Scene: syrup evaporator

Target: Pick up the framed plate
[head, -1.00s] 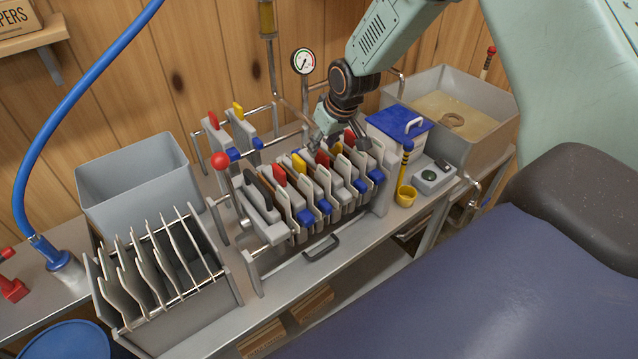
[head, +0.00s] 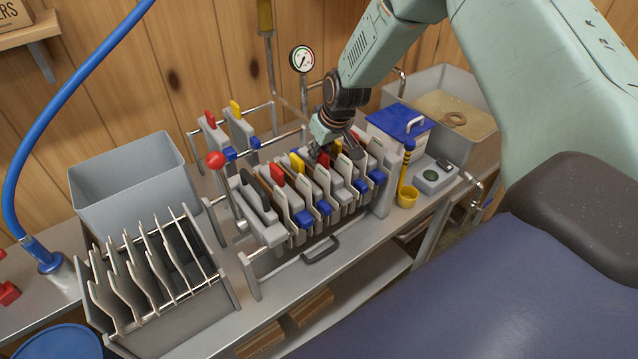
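A row of grey press plates with red, yellow and blue tabs stands upright in a filter press (head: 262,234) at the middle of the bench. I cannot tell for sure which one is the framed plate; a red-tabbed plate (head: 323,158) stands right by my gripper. My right gripper (head: 337,152) points down at the tops of the plates in the middle of the row. Its fingers look spread apart, with plate tops close below or between them. The fingers partly hide those plates, and contact cannot be told. My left gripper is not in view.
A rack of thin plates (head: 225,290) and a grey bin (head: 130,178) stand at the left. A pressure gauge (head: 302,59) rises behind the press.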

